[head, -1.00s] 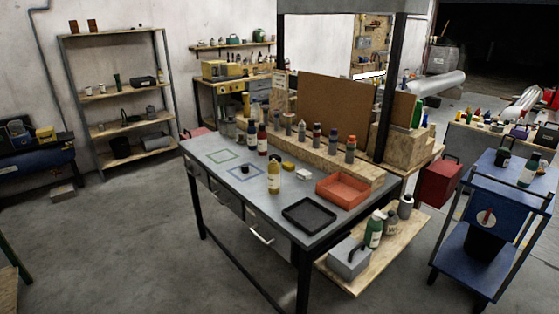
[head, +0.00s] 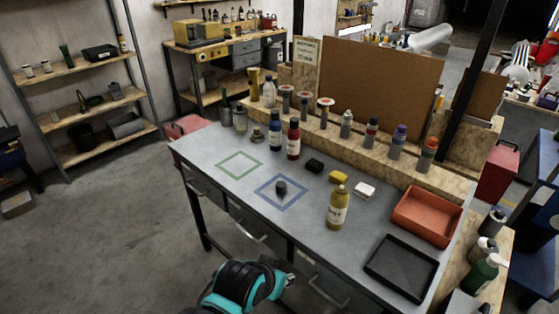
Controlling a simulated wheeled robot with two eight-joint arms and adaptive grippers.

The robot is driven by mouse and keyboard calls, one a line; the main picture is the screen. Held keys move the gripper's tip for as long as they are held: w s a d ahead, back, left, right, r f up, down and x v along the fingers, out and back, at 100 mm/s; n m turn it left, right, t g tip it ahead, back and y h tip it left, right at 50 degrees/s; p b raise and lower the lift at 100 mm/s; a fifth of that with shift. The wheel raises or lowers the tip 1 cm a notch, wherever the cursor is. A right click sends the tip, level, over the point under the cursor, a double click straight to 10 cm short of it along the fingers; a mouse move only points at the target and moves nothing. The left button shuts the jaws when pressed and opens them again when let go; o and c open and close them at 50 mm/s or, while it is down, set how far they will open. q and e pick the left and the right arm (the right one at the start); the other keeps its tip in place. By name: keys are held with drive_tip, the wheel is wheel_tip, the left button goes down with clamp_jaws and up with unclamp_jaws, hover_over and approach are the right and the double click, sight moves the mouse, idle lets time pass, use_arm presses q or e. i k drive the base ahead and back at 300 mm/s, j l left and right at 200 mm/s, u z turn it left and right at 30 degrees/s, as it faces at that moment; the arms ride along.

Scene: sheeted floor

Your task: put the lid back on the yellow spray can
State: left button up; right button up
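The yellow spray can (head: 338,209) stands upright on the grey workbench, with a pale label and a narrow top. A small dark round lid-like piece (head: 281,188) sits inside the blue square outline, to the left of the can and apart from it. My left arm, black and teal, comes in at the bottom edge. Its end (head: 288,281) is in front of the bench's near edge, below the can in the picture and touching neither piece. Its fingers are too unclear to tell open from shut. My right gripper is out of view.
Blue (head: 275,134) and red (head: 293,140) bottles stand farther back.

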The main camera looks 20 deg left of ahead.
sight(340, 197)
drive_tip(key=i+j, duration=0.15)
drive_tip(key=j, duration=0.25)
drive_tip(key=i+j, duration=0.15)
drive_tip(key=j, duration=0.25)
drive_tip(key=i+j, duration=0.15)
drive_tip(key=j, duration=0.2)
drive_tip(key=i+j, duration=0.1)
drive_tip(key=j, duration=0.3)
drive_tip(key=i+j, duration=0.15)
drive_tip(key=j, duration=0.25)
drive_tip(key=i+j, duration=0.15)
drive_tip(key=j, duration=0.25)
drive_tip(key=z, duration=0.05)
